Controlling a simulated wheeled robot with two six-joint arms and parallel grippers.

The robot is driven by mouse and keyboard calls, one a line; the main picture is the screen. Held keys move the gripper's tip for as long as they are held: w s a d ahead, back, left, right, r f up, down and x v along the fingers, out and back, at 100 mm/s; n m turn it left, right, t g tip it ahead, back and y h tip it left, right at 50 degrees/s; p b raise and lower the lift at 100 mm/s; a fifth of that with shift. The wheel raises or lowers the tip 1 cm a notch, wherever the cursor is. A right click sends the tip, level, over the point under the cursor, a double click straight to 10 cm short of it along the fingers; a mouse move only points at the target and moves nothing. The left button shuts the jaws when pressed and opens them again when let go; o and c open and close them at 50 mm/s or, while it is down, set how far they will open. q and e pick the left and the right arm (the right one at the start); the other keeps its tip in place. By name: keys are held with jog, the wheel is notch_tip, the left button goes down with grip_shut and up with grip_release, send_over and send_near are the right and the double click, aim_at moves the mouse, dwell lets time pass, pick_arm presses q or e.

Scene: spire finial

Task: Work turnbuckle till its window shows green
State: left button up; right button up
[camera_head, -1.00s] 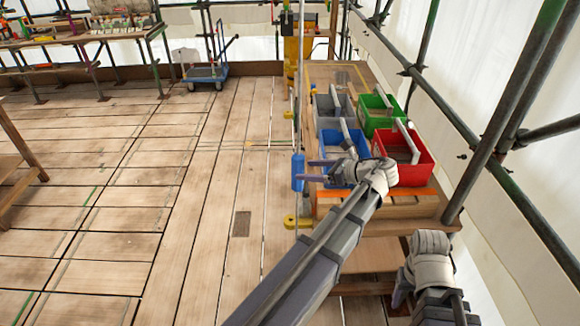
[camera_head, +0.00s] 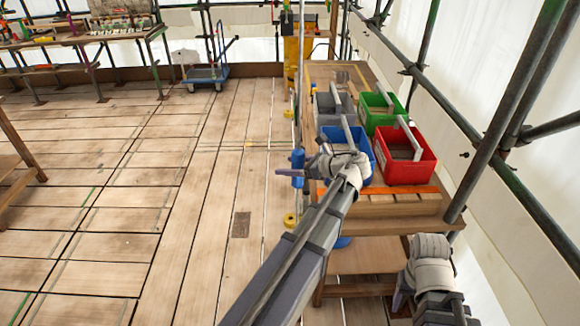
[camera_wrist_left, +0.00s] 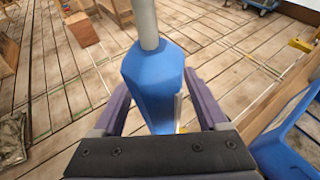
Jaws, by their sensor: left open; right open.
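The turnbuckle's blue body (camera_head: 297,163) hangs upright on a thin rod at the left edge of the workbench. In the left wrist view its faceted blue body (camera_wrist_left: 153,82) fills the space between my left fingers, below a grey rod (camera_wrist_left: 147,22). My left gripper (camera_head: 284,173) is open, with one finger on either side of the body; gaps show in the wrist view. A pale strip runs down the body's right side there; no green window can be made out. My right gripper (camera_head: 398,298) is low at the right, away from the turnbuckle, its fingers mostly hidden.
Blue (camera_head: 364,150), red (camera_head: 424,172), green (camera_head: 368,122) and grey (camera_head: 326,120) bins stand on the bench (camera_head: 425,203), right of my left gripper. Scaffold poles (camera_head: 520,90) rise at the right. The plank floor to the left is open.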

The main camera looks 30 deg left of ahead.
pick_arm(q)
jog(key=shift+c, duration=0.3)
grip_shut()
jog(key=shift+s+d+n+g+h, duration=0.1)
jog(key=shift+s+n+g+h, duration=0.1)
jog(key=shift+n+g, duration=0.65)
jog(key=shift+s+n+g+h, duration=0.15)
jog(key=shift+n+g, duration=0.6)
jog(key=shift+g, duration=0.2)
jog(key=shift+s+d+n+g+h, duration=0.1)
jog(key=shift+s+n+g+h, duration=0.1)
jog(key=shift+n+g, duration=0.65)
jog(key=shift+o, duration=0.3)
grip_release()
